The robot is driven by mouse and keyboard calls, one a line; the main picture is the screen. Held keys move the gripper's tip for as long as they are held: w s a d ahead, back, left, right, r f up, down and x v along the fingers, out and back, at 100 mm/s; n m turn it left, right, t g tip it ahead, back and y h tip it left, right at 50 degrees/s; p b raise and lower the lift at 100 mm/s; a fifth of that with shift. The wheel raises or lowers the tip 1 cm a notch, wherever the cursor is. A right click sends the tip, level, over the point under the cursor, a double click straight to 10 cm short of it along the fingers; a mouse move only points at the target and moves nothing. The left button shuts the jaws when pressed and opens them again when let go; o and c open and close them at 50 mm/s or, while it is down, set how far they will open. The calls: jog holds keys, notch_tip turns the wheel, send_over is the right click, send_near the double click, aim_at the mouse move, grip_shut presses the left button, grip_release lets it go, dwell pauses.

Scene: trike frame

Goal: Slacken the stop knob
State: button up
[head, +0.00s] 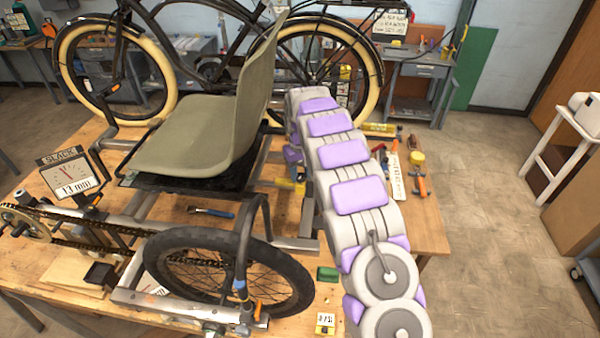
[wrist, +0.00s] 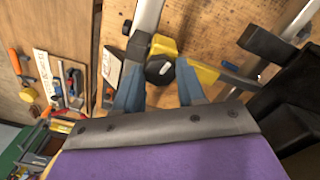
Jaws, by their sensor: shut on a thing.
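In the wrist view, the stop knob (wrist: 159,69) is a dark round knob with a pale mark, in front of a yellow block (wrist: 164,46) by a metal rail. The two blue-grey fingers of my gripper (wrist: 160,76) stand on either side of the knob and are shut on it. A yellow bar (wrist: 206,75) lies just right of the right fingertip. In the head view, my arm covers the gripper and knob; a yellow piece (head: 291,186) shows under the seat's right side, left of the arm.
The grey-green seat (head: 205,125) and black wheel (head: 228,275) of the trike are close to the arm. A gauge (head: 70,175) reads 13 mm, with "SLACK" above. Hand tools (head: 419,180) lie on the bench's right end. Open floor (head: 500,220) is to the right.

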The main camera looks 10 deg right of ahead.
aim_at(301, 175)
jog(key=o, duration=1.1)
jog(key=shift+w+d, duration=0.1)
jog(key=shift+c, duration=0.2)
notch_tip(301, 175, up, 17)
jog(key=p, duration=0.3)
jog(key=shift+r, duration=0.15)
